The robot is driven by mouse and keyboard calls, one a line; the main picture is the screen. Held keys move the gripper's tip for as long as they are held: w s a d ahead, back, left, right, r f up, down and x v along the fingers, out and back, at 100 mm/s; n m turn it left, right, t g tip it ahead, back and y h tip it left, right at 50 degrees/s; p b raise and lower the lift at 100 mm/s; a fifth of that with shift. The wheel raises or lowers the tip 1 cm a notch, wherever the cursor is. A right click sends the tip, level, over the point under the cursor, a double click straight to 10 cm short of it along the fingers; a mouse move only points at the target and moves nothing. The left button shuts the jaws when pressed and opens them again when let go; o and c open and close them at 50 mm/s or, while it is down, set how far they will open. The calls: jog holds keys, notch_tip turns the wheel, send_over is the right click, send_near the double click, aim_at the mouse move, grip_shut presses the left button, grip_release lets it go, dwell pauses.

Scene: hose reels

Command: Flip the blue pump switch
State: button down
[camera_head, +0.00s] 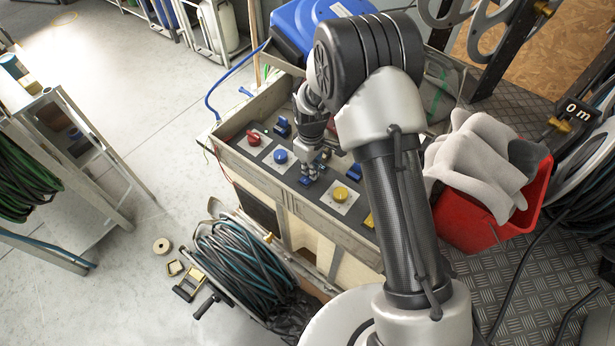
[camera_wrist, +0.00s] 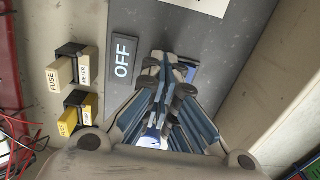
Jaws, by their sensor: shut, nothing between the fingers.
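A control panel (camera_head: 306,196) holds a red knob (camera_head: 254,138), a round blue knob (camera_head: 280,156), a yellow knob (camera_head: 340,194) and small blue switches (camera_head: 282,127) (camera_head: 354,173). My gripper (camera_head: 309,176) is shut and empty, low over the panel between the blue and yellow knobs. In the wrist view my gripper (camera_wrist: 167,75) points at the panel beside an OFF plate (camera_wrist: 122,58). A blue part (camera_wrist: 188,71) shows just right of the fingertips, mostly hidden by them. I cannot tell whether they touch it or which way it is set.
Fuse blocks (camera_wrist: 70,68) sit left of the OFF plate. A red bin (camera_head: 480,228) with grey pieces stands right of my arm. A hose reel (camera_head: 240,265) lies in front of the panel box. A blue case (camera_head: 305,25) is behind it. The floor at left is mostly clear.

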jog(key=shift+r+p, duration=2.4)
jog(key=shift+r, duration=1.15)
jog(key=s+d+r+m+t, duration=0.1)
jog(key=s+d+r+m, duration=0.2)
jog(key=r, duration=0.8)
jog(key=s+d+r+m+t, duration=0.15)
jog(key=s+d+r, duration=0.3)
jog(key=r, duration=0.65)
jog(key=s+d+r+m, duration=0.1)
jog(key=s+r+m, duration=0.1)
jog(key=s, duration=0.4)
jog(key=s+d+r+m+t, duration=0.1)
jog(key=s+d+r+m, duration=0.1)
jog(key=s, duration=0.5)
jog(key=s+d+r+m+t, duration=0.1)
jog(key=s+d+r+m, duration=0.1)
jog(key=s+r, duration=0.2)
jog(key=s, duration=0.3)
jog(key=shift+s+r, duration=0.25)
jog(key=shift+r, duration=0.05)
jog(key=shift+d, duration=0.1)
